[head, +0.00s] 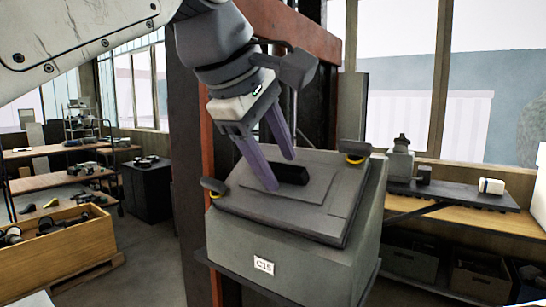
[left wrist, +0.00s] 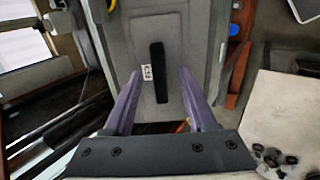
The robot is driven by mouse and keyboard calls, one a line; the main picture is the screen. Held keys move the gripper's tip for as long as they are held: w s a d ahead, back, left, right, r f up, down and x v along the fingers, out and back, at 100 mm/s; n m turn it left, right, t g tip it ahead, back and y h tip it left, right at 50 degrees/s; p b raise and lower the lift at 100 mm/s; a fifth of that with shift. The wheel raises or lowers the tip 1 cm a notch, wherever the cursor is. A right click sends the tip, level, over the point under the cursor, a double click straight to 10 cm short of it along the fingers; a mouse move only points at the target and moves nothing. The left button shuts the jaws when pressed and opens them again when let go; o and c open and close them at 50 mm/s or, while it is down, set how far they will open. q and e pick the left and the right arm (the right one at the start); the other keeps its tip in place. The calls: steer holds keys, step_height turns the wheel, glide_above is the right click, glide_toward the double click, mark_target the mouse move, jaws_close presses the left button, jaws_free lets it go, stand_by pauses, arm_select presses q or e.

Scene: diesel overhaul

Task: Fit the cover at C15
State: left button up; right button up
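The grey housing (head: 285,255) carries a white C15 label (head: 263,265) on its front. A flat grey cover (head: 300,222) lies on its sloping top, with a black bar handle (head: 292,174) standing on its raised middle. My left gripper (head: 280,173) is open, its two purple fingers pointing down at the handle. In the left wrist view the handle (left wrist: 160,70) lies between the open fingertips (left wrist: 160,74), with a gap on both sides. A small white label (left wrist: 147,72) shows beside it. Whether the cover is fully seated I cannot tell. My right gripper is not in view.
Dark clamp-like parts with yellow stand at the housing's left (head: 213,186) and right (head: 356,149) edges. An orange-red post (head: 208,150) stands close behind on the left. A bench (head: 480,213) with parts is at the right, a wooden crate (head: 65,245) at the left.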

arm_select(q)
steer(key=p+v, duration=0.1)
steer(key=v, duration=0.9)
steer(key=shift+r, duration=0.25)
